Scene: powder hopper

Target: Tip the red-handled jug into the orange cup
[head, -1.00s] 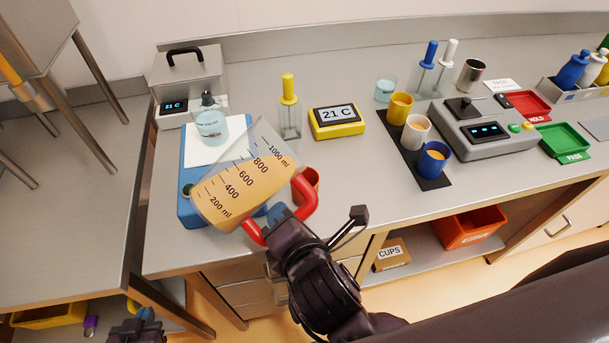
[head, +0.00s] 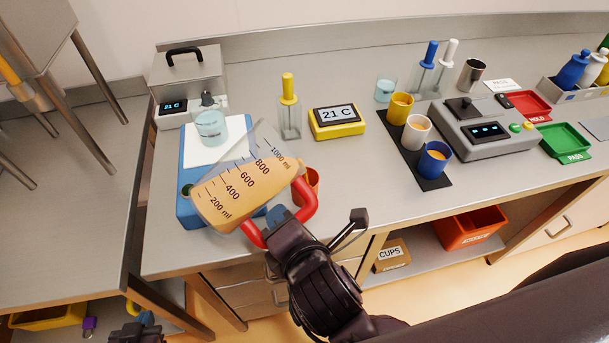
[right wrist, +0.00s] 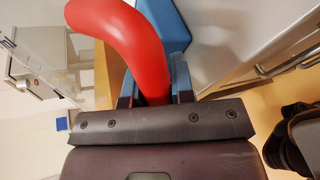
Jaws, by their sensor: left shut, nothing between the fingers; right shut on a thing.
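The clear jug (head: 233,195) with the red handle (head: 309,201) is held tilted, its mouth toward the upper right. Orange contents lie slanted inside and reach close to the rim on the right side. My right gripper (head: 277,217) is shut on the handle, and the handle (right wrist: 138,50) also fills the right wrist view between the fingers. My left gripper (head: 146,317) is shut and empty, low at the bottom left.
A yellow thermometer display (head: 337,121) and a yellow-handled tool in a glass holder (head: 289,105) are close by. Yellow, white and blue cups stand on a black mat (head: 432,183).

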